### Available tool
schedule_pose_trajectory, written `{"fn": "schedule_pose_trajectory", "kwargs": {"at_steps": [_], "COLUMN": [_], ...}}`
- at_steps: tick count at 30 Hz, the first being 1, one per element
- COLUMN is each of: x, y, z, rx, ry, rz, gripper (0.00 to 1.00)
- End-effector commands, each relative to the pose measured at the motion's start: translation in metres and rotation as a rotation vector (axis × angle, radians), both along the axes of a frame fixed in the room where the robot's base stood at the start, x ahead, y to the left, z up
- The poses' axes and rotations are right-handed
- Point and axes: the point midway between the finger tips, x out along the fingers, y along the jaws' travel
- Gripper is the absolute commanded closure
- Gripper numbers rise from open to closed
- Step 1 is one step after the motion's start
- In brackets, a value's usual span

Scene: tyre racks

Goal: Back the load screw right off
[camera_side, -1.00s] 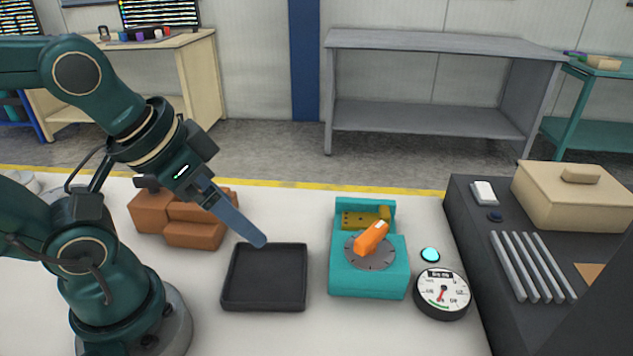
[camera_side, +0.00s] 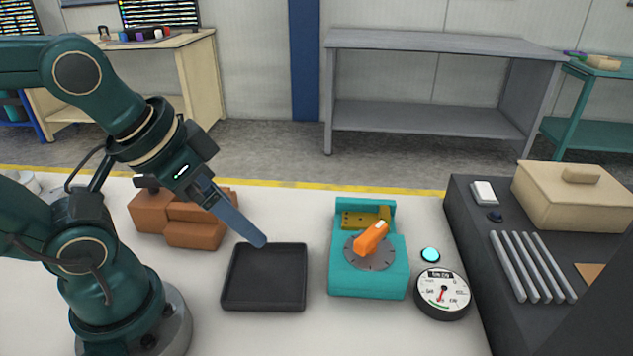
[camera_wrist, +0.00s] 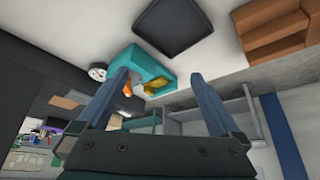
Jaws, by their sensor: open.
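The teal fixture (camera_side: 350,282) stands on the white table, right of centre. An orange handle (camera_side: 371,238) with a pale tip sits on its grey round dial (camera_side: 382,261); I take it as the load screw. A brass-coloured part (camera_side: 353,218) lies behind it. A round gauge (camera_side: 442,293) with a red needle stands to the right.
The black tray (camera_side: 235,304) looks empty. Brown blocks (camera_side: 194,235) are behind my gripper. A lit cyan button (camera_side: 430,255) is near the gauge. A dark bench (camera_side: 468,230) with grey rods (camera_side: 530,265) and a beige box (camera_side: 575,200) borders the right. White table between tray and fixture is clear.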

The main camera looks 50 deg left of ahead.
Motion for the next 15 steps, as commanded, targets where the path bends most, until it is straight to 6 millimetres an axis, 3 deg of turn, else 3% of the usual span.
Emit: {"fn": "schedule_pose_trajectory", "kwargs": {"at_steps": [15], "x": [-0.0022], "y": [0.0000], "z": [-0.0012], "rx": [0.024], "ry": [0.012], "rz": [-0.045], "gripper": [0.00]}}
